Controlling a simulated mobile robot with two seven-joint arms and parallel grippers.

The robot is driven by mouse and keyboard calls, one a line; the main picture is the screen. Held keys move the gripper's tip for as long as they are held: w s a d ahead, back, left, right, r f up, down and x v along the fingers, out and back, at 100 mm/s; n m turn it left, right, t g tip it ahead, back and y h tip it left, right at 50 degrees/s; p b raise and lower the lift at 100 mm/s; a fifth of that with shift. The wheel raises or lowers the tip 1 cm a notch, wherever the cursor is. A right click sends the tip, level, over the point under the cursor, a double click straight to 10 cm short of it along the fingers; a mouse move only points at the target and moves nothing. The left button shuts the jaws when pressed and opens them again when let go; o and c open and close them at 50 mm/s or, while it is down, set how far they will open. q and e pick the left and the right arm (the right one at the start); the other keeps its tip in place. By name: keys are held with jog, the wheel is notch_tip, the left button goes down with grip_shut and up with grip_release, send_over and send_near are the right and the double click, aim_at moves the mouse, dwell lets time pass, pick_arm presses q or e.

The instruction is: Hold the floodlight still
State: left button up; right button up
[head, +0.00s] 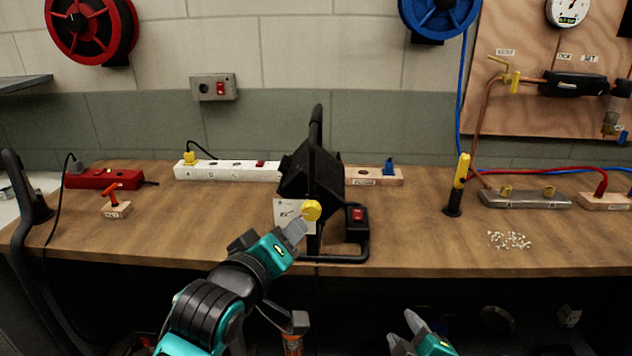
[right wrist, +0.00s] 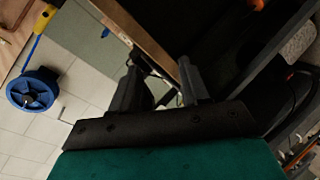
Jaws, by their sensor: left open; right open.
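The black floodlight (head: 322,175) stands upright on the workbench near its front edge, on a tubular stand with a handle at the top. A yellow knob (head: 311,210) sits on its near side, and a red switch on a small box is at its right. My left gripper (head: 300,226) is open at the yellow knob, its fingertips overlapping it in the head view; I cannot tell whether they touch. My right gripper (head: 405,335) is open and empty, low in front of the bench edge; its fingers also show in the right wrist view (right wrist: 165,92).
A white power strip (head: 230,171) lies behind the floodlight. A red power strip (head: 104,179) and a small block with a red handle (head: 117,207) are at left. A yellow-black tool (head: 457,185), metal manifold (head: 524,199) and white bits (head: 509,240) are at right.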

aim_at(313, 148)
jog(key=w+a+r+n+t+h, duration=0.15)
jog(key=w+r+n, duration=0.35)
jog(key=r, duration=0.6)
jog(key=w+a+r+n+t+h, duration=0.1)
jog(key=w+a+r+n+t, duration=0.3)
jog(key=r, duration=0.6)
jog(key=s+a+r+n+g+y, duration=0.1)
jog(key=a+r+n+g+y, duration=0.3)
jog(key=a+n, duration=0.8)
jog(key=w, duration=0.4)
jog(key=w+n+t, duration=0.1)
jog(key=w, duration=0.3)
jog(key=w+r+n+t, duration=0.1)
jog(key=w, duration=0.3)
jog(key=shift+d+r+t+h, duration=0.1)
jog(key=shift+t+h, duration=0.15)
jog(key=shift+h, duration=0.1)
jog(key=shift+c, duration=0.3)
grip_shut()
